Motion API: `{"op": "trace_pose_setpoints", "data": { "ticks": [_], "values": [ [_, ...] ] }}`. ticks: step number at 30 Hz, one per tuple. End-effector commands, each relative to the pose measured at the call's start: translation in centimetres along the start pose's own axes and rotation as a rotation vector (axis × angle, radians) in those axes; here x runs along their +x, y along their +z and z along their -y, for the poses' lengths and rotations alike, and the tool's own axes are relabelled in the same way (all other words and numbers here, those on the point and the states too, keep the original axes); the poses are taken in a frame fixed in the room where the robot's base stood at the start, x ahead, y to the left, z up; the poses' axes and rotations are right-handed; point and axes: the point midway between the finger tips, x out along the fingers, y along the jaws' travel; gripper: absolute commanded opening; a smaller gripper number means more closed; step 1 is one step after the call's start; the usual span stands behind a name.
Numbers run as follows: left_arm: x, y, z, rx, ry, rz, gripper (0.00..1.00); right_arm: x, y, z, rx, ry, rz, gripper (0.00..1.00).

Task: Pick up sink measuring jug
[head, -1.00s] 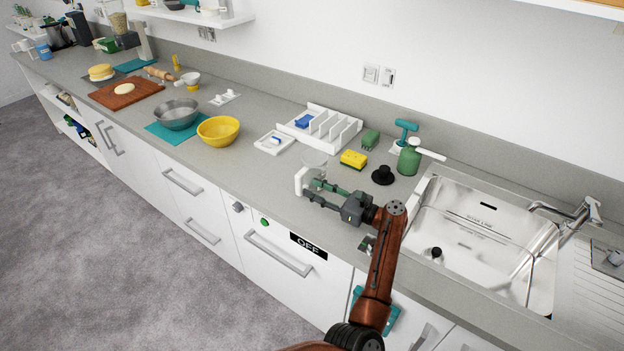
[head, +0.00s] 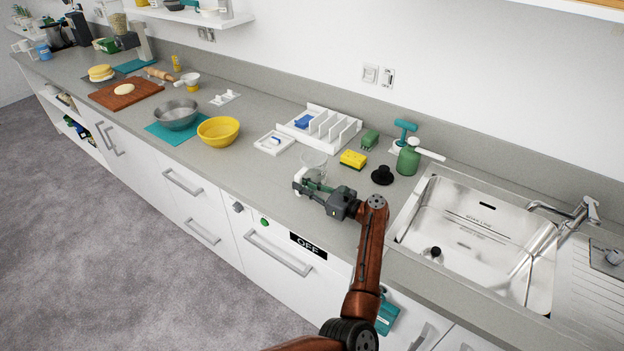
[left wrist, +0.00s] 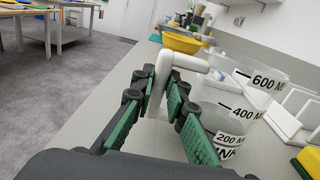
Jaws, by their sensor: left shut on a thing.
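The clear measuring jug (left wrist: 238,108), marked with 200, 400 and 600 lines, stands on the counter with a white handle (left wrist: 164,72). In the head view the jug (head: 314,159) is faint and partly behind my gripper. My left gripper (head: 307,183) is at the jug's near side, low over the counter. In the left wrist view its green-padded fingers (left wrist: 162,92) are closed on the upright part of the handle. I cannot tell whether the jug is lifted. My right gripper is not in view.
A yellow sponge (head: 353,159), a black plunger-like item (head: 382,175) and a green spray bottle (head: 408,160) stand right of the jug. A white dish rack (head: 325,122) is behind, the steel sink (head: 470,222) to the right.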

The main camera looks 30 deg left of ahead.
Motion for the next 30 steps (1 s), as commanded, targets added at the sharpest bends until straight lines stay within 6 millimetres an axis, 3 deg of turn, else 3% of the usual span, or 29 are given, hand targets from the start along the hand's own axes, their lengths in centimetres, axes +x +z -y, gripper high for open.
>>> {"op": "trace_pose_setpoints", "data": {
  "ticks": [4, 23, 30],
  "values": [
    [0.0, 0.0, 0.0, 0.0, 0.0, 0.0, 0.0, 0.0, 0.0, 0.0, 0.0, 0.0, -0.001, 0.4],
    [0.0, 0.3, 0.0, -0.002, 0.0, 0.002, 0.0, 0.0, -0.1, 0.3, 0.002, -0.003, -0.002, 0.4],
    [0.1, 2.3, -0.1, -0.006, 0.001, 0.004, 0.0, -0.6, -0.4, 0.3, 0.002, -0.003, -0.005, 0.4]
  ]
}}
